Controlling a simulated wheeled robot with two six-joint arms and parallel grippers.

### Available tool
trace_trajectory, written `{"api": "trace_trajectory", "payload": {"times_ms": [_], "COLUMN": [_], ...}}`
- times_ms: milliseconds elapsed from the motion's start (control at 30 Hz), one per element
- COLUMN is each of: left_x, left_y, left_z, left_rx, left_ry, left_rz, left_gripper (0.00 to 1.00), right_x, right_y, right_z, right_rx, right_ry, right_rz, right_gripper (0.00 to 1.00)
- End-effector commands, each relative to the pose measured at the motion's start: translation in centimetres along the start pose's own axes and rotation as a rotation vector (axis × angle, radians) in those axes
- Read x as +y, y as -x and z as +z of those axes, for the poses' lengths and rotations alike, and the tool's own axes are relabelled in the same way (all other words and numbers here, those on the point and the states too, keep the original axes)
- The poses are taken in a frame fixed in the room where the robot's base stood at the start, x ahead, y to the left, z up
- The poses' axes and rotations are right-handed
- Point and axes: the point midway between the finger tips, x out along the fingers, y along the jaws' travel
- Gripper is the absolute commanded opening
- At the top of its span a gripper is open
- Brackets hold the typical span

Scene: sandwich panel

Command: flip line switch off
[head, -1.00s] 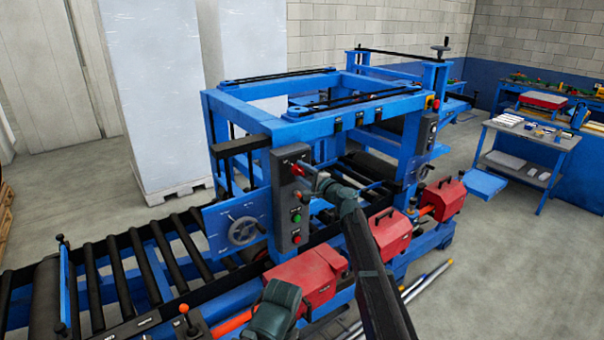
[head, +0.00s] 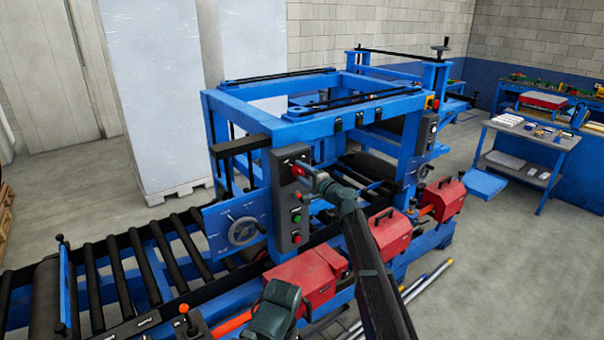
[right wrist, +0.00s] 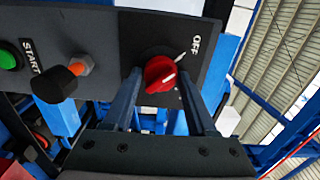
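The line switch is a red rotary knob (right wrist: 160,74) on a dark control panel, with a white mark on its face. The label OFF is printed at its upper right in the right wrist view, and the mark points toward that side. In the head view the knob is at the top of the grey control box (head: 283,222). My right gripper (right wrist: 161,80) has its fingers apart, one on each side of the knob, with narrow gaps. It also shows in the head view (head: 304,172), partly covering the switch. My left gripper is not in view.
A black-tipped selector lever (right wrist: 58,84) and a green START button (right wrist: 10,58) sit beside the switch. The blue machine frame (head: 310,130) surrounds the box. A roller conveyor (head: 130,270) lies left, and red housings (head: 305,280) lie below my arm.

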Motion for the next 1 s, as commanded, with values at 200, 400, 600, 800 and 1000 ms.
{"api": "trace_trajectory", "payload": {"times_ms": [200, 400, 600, 800, 1000], "left_x": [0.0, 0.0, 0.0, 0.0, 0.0], "left_y": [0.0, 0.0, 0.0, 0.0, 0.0], "left_z": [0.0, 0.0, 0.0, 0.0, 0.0], "left_rx": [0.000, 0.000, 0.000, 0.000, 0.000], "left_ry": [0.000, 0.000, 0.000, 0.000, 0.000], "left_rz": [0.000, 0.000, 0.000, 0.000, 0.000], "left_gripper": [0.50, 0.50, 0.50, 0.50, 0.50], "right_x": [0.0, 0.0, 0.0, 0.0, 0.0], "right_y": [0.0, 0.1, 2.3, 6.8, 10.7], "right_z": [0.0, 0.0, 0.1, 0.2, 0.1], "right_rx": [0.001, 0.001, 0.003, 0.003, 0.003], "right_ry": [-0.002, -0.004, -0.004, -0.004, -0.003], "right_rz": [-0.001, -0.001, -0.001, -0.001, -0.001], "right_gripper": [0.83, 0.83, 0.83, 0.83, 0.83]}}
